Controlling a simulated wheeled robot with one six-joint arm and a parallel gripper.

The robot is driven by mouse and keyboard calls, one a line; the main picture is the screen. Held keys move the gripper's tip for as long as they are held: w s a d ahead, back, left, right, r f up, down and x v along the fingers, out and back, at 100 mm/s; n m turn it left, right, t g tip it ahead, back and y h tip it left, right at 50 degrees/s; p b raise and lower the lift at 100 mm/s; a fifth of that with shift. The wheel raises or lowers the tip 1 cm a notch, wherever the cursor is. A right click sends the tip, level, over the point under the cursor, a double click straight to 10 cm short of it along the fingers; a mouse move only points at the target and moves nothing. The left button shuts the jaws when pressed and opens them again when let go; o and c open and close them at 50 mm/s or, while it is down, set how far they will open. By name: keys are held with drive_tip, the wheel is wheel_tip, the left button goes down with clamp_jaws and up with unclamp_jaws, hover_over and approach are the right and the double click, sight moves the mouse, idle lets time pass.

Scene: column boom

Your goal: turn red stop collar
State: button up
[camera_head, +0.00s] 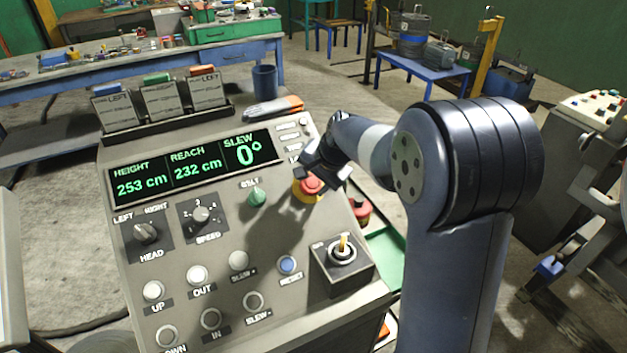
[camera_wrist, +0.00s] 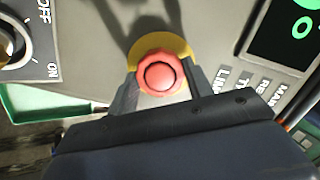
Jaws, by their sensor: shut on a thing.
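The red stop collar (camera_head: 312,184) sits on a yellow base (camera_head: 303,195) at the right side of the control panel (camera_head: 190,250), below the lit display. My gripper (camera_head: 325,180) reaches it from the upper right. In the wrist view the red collar (camera_wrist: 160,75) shows as a knob with a round raised centre, on a yellow disc (camera_wrist: 160,44). The grey fingers of my gripper (camera_wrist: 158,90) stand on either side of it, shut on it. The lower part of the base is hidden by my gripper.
A key switch (camera_head: 342,250) sits below the collar, and a green lamp (camera_head: 257,196) to its left. Another red knob (camera_head: 360,210) stands just off the panel's right edge. The display (camera_head: 195,165) reads height 253 cm, reach 232 cm, slew 0°. Gloves (camera_head: 272,110) lie on the panel's top edge.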

idle(0.3)
drive_tip(key=o, duration=1)
drive_tip(key=b+v, duration=0.1)
drive_tip(key=v, duration=0.9)
drive_tip(key=shift+s+d+r, duration=0.1)
drive_tip(key=shift+d+r, duration=0.05)
drive_tip(key=shift+r, duration=0.15)
drive_tip(key=shift+f, duration=0.1)
drive_tip(key=p+x, duration=0.1)
drive_tip(key=x, duration=0.9)
drive_tip(key=shift+f, duration=0.3)
